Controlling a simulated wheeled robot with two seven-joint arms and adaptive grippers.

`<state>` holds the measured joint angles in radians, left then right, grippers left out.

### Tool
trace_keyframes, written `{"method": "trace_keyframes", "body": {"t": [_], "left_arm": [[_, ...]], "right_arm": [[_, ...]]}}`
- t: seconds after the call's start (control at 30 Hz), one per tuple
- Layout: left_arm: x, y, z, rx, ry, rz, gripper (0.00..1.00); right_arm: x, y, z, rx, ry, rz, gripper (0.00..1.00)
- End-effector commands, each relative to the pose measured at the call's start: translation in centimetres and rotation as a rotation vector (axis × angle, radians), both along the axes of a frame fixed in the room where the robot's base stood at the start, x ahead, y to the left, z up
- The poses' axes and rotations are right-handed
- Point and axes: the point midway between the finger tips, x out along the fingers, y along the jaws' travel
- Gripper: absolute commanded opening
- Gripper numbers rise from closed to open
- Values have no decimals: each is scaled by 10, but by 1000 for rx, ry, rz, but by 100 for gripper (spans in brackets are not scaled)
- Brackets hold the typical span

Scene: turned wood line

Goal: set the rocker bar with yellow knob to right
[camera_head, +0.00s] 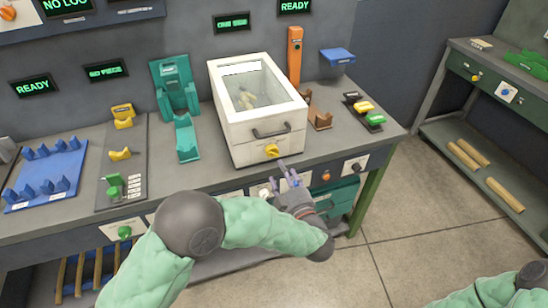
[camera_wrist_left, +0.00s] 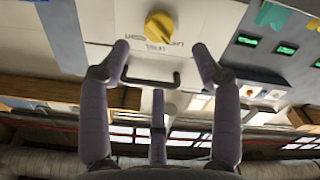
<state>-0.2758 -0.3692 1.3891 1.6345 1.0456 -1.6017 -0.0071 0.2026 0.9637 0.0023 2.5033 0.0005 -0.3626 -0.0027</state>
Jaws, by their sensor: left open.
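A yellow knob (camera_head: 272,150) sits low on the front of a white windowed box (camera_head: 248,144). In the left wrist view the yellow knob (camera_wrist_left: 161,27) lies beyond my fingertips, with small printed labels near it that I cannot read fully. I cannot make out a separate rocker bar on it. A black bar handle (camera_wrist_left: 150,79) shows in the same view; in the head view the handle (camera_head: 272,131) is above the knob. My left gripper (camera_head: 284,178) is open and empty, apart from the knob, in front of the bench edge. My right gripper is out of view.
Other controls line the bench front: an orange knob (camera_head: 326,175) and a green knob (camera_head: 124,231). Small yellow and green pieces (camera_head: 364,106) stand right of the box. A blue rack (camera_head: 46,171) is at left. Open floor (camera_head: 450,240) lies at right.

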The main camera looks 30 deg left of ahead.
Motion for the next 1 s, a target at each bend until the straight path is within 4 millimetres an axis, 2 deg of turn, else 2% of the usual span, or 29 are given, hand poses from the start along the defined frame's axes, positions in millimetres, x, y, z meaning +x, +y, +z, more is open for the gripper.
{"method": "trace_keyframes", "body": {"t": [0.2, 0.43, 0.63, 0.9, 0.93, 1.0], "left_arm": [[26, 32, -3, -1, -1, 4, 64], [47, 55, -2, -1, -1, 1, 64], [54, 64, -1, 0, 1, -1, 64], [55, 64, 0, 0, 1, -2, 64], [55, 64, 0, 0, 1, -2, 58], [55, 64, 0, 0, 1, -2, 38]], "right_arm": [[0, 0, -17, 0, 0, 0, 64], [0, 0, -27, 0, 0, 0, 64], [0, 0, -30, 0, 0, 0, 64], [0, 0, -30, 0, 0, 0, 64], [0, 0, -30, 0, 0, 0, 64], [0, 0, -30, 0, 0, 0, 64]]}}
